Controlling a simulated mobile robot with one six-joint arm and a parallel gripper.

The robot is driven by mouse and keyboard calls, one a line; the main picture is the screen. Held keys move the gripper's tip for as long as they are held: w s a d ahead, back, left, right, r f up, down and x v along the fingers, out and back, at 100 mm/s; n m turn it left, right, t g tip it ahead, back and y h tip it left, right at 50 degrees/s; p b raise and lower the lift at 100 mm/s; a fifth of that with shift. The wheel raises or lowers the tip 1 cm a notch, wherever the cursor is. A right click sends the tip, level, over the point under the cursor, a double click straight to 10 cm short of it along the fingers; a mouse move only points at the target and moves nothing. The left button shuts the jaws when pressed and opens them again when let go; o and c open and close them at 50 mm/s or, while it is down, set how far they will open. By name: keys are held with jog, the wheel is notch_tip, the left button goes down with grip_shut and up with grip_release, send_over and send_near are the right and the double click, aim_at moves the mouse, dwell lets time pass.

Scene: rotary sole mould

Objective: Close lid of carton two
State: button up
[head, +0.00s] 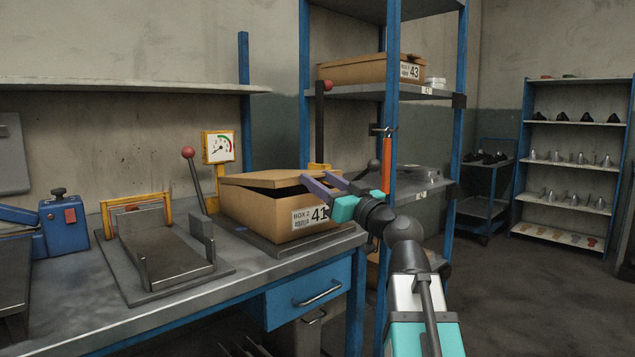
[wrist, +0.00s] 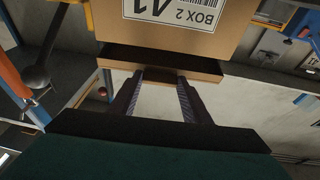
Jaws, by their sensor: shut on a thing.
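The brown cardboard carton two (head: 262,213), labelled BOX 2 and 41, stands on a dark plate on the bench. Its lid (head: 262,179) is nearly level, with a dark gap under its raised front edge. My gripper (head: 318,181) is at the lid's front right edge, shut on it. In the wrist view, turned upside down, the carton (wrist: 185,28) and lid edge (wrist: 205,70) show with a dark gap between them. My gripper's fingers (wrist: 160,80) stand on either side of a small part of the lid; the exact contact is hard to see.
A blue rack post (head: 391,100) and an orange-handled tool (head: 387,165) stand close to my gripper's right. A red-knobbed lever (head: 193,175) and gauge (head: 218,147) stand behind left. A metal fixture (head: 165,250) occupies the bench left of the carton. Another carton (head: 360,70) sits on the rack.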

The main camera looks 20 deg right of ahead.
jog(key=shift+f, duration=0.5)
jog(key=o, duration=1.5)
jog(key=shift+s, duration=0.15)
